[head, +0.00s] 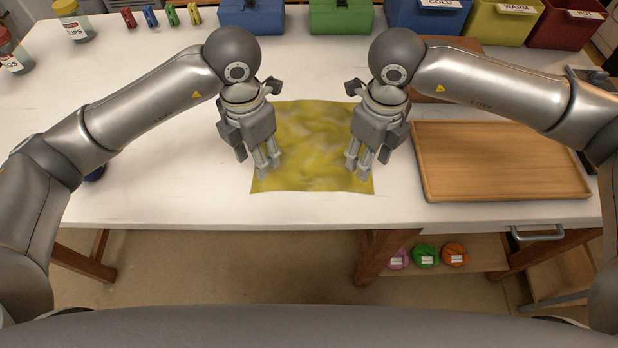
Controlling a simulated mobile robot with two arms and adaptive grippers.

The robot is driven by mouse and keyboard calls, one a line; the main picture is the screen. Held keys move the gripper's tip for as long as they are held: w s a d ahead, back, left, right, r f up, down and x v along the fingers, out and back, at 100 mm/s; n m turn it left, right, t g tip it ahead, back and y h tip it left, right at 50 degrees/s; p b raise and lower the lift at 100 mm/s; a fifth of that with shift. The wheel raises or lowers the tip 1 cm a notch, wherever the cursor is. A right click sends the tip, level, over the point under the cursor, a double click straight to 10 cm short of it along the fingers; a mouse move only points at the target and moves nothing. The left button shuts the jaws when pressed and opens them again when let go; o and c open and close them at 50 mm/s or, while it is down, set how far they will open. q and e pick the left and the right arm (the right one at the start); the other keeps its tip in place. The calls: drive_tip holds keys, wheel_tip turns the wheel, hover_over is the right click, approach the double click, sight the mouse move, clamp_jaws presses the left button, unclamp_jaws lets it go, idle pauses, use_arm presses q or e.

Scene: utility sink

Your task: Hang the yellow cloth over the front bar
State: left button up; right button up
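The yellow cloth (312,130) lies spread out and slightly wrinkled on the white worktop, close to its front edge. My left gripper (265,166) is over the cloth's left side, fingers pointing down. My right gripper (359,166) is over its right side, also fingers down. Both sets of fingertips are at or just above the cloth; I cannot tell whether they touch or pinch it. No bar is clearly identifiable; a short metal handle (538,233) shows below the worktop's front edge at the right.
A wooden tray (500,165) lies to the right of the cloth. Blue (252,16), green (341,15) and other bins line the back, with several coloured clips (150,16) at the back left. The worktop (170,170) left of the cloth is mostly clear. Small coloured bundles (425,255) sit on a shelf below.

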sight(263, 182)
use_arm(q)
wheel_tip(263, 182, down, 7)
drive_tip(key=shift+s+r, duration=0.1)
drive_tip(key=shift+s, duration=0.05)
use_arm(e)
wheel_tip(263, 182, down, 7)
drive_tip(key=shift+s+r, duration=0.1)
drive_tip(key=shift+r, duration=0.05)
use_arm(q)
drive_tip(key=shift+f, duration=0.2)
use_arm(e)
drive_tip(key=shift+f, duration=0.25)
use_arm(q)
drive_tip(key=shift+r, duration=0.1)
drive_tip(key=shift+c, duration=0.5)
use_arm(e)
drive_tip(key=shift+r, duration=0.1)
drive_tip(key=shift+c, duration=0.5)
use_arm(q)
drive_tip(key=shift+c, duration=1.2)
use_arm(e)
drive_tip(key=shift+c, duration=1.2)
use_arm(q)
clamp_jaws()
use_arm(e)
clamp_jaws()
drive_tip(key=shift+r, duration=0.1)
